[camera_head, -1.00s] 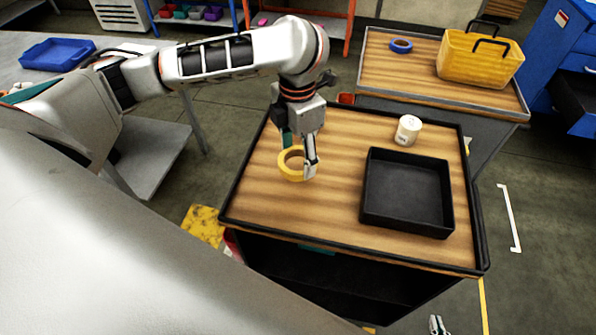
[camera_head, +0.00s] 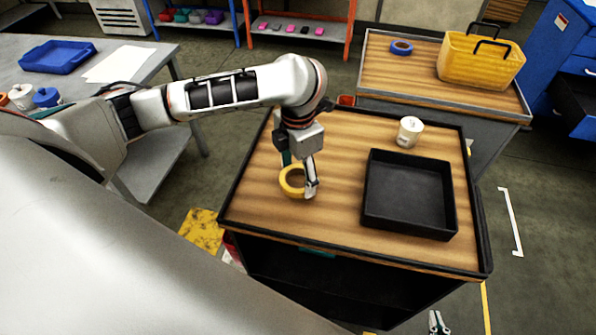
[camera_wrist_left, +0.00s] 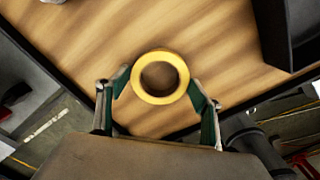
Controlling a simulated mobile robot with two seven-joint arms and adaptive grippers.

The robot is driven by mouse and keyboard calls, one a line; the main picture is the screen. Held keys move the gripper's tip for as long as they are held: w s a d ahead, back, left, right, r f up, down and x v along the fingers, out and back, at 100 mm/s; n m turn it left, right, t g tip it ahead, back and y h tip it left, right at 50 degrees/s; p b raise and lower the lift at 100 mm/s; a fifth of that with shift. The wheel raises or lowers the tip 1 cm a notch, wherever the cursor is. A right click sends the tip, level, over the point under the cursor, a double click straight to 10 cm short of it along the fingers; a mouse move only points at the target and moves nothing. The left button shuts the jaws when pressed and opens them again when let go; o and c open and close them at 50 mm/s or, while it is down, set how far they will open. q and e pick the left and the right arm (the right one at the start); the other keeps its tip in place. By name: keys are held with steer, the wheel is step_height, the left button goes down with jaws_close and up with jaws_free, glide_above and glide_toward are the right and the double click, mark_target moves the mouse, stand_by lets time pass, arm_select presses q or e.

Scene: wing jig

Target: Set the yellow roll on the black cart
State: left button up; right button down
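The yellow roll (camera_head: 292,181) is a ring over the left part of the black cart's (camera_head: 350,215) wood-coloured top. My left gripper (camera_head: 299,176) comes down from above with one finger on each side of the roll. In the left wrist view the yellow roll (camera_wrist_left: 160,97) sits between the green-padded fingertips (camera_wrist_left: 160,82), which press against its outer sides. I cannot tell whether the roll touches the cart top or hangs just above it. My right gripper (camera_head: 437,322) shows only its tips at the bottom edge, apart and empty.
A black tray (camera_head: 408,220) and a white roll (camera_head: 410,131) stand on the cart's right half. Behind is another cart with a blue roll (camera_head: 401,47) and a yellow basket (camera_head: 481,60). The cart top in front of my left gripper is clear.

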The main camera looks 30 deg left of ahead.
steer(key=shift+d+f, duration=0.1)
steer(key=shift+f, duration=0.1)
arm_select(q)
steer(key=shift+r, duration=0.2)
step_height(320, 180, up, 12)
steer(key=p, duration=0.2)
arm_select(e)
steer(key=shift+s+d+f+h, duration=0.25)
steer(key=shift+s+d+h, duration=0.15)
steer(key=shift+s+d, duration=0.4)
steer(key=shift+w, duration=0.15)
